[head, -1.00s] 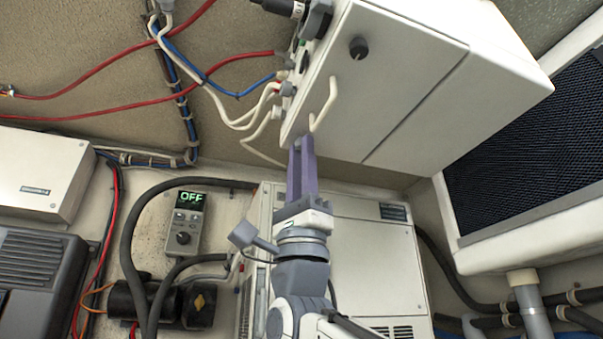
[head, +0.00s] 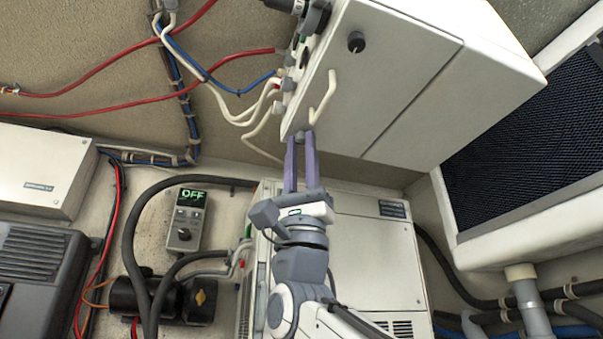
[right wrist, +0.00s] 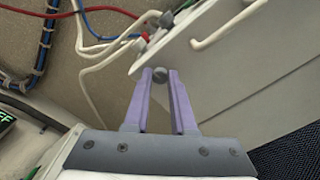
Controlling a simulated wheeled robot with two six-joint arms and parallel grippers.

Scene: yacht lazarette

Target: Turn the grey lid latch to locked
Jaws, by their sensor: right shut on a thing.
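The grey lid latch (right wrist: 160,75) is a small rounded knob at the lower left corner of the white box (head: 400,85). It also shows in the head view (head: 299,136), between the fingertips. My right gripper (head: 300,142) reaches up from below, its two purple fingers shut on the latch, one on each side. In the right wrist view the fingertips (right wrist: 160,78) hold the latch between them. The fingers cover part of the latch, and I cannot read a locked or unlocked mark. My left gripper is not in view.
A cream handle (head: 323,98) and a black knob (head: 356,42) are on the box front. Cables (head: 265,107) enter its left side close to the gripper. A white cabinet (head: 375,262) stands below. A control panel (head: 186,220) reading OFF is at left.

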